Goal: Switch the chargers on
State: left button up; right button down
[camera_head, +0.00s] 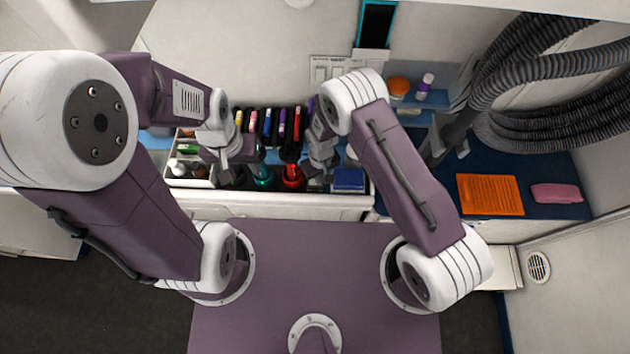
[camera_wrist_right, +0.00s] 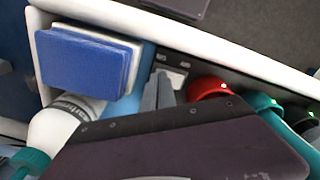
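In the wrist view a pale rocker switch (camera_wrist_right: 172,77) sits on a dark strip beside a blue block. My right gripper (camera_wrist_right: 162,92) is over that strip, its grey fingers close together at the switch; contact is unclear. Beside it stand a red clipper (camera_wrist_right: 208,88) with a pale light, a teal clipper (camera_wrist_right: 262,105) and a green light (camera_wrist_right: 311,113). In the head view the red clipper (camera_head: 292,177) and teal clipper (camera_head: 263,176) stand in the counter tray. My right gripper (camera_head: 318,172) is right of them. My left gripper (camera_head: 222,163) is at the tray's left part; its fingers are too small to judge.
The white tray (camera_head: 270,198) also holds several coloured tools and bottles. The blue block (camera_head: 348,179) is at its right end. An orange mat (camera_head: 490,194) and a pink cloth (camera_head: 556,193) lie on the blue counter at right. Grey hoses (camera_head: 540,90) hang above.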

notch_tip(320, 180, up, 7)
jog(key=p, duration=0.5)
dwell(0.6)
